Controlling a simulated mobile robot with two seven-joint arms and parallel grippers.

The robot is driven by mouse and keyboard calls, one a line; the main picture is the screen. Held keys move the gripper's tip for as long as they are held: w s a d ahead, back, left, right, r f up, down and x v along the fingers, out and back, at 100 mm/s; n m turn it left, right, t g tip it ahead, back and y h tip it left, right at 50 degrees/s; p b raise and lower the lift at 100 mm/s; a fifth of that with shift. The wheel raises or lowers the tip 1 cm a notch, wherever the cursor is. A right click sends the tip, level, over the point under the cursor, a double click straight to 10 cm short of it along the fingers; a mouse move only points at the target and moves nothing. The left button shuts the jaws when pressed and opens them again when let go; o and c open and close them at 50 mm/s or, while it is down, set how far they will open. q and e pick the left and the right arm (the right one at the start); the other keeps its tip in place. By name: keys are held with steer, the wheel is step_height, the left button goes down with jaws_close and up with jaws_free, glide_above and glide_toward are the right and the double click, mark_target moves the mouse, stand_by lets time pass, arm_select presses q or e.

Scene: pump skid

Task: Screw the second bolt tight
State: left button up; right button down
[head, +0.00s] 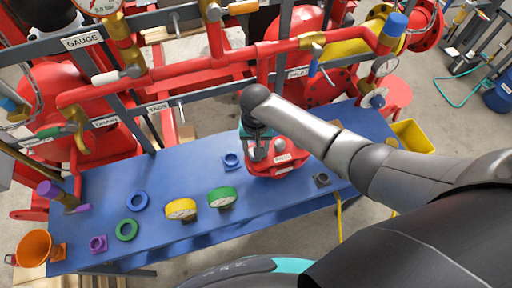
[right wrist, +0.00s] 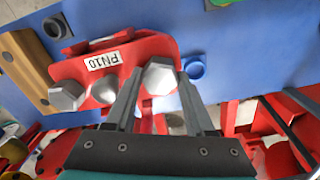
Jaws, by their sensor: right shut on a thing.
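The red flange block labelled PN10 (head: 290,165) sits on the blue bench, and it fills the upper left of the right wrist view (right wrist: 75,70). My right gripper (head: 258,155) reaches down over its left part. In the right wrist view my gripper's fingers (right wrist: 160,80) are shut on a silver hex bolt (right wrist: 160,72) at the block's right end. Two more silver hex bolts, one in the middle (right wrist: 105,89) and one at the left (right wrist: 66,96), stand in the block. The held bolt's shank and seating are hidden. My left gripper is out of view.
On the blue bench (head: 200,160) are a blue ring (head: 231,160), yellow (head: 181,209) and green (head: 222,197) gauges, and a dark square piece (head: 321,179). Red pipework (head: 200,65) runs close behind. A yellow bin (head: 412,136) stands at the right.

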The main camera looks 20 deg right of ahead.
steer(key=shift+c, duration=0.9)
jaws_free()
step_height(320, 180, up, 15)
steer(key=shift+r, duration=0.15)
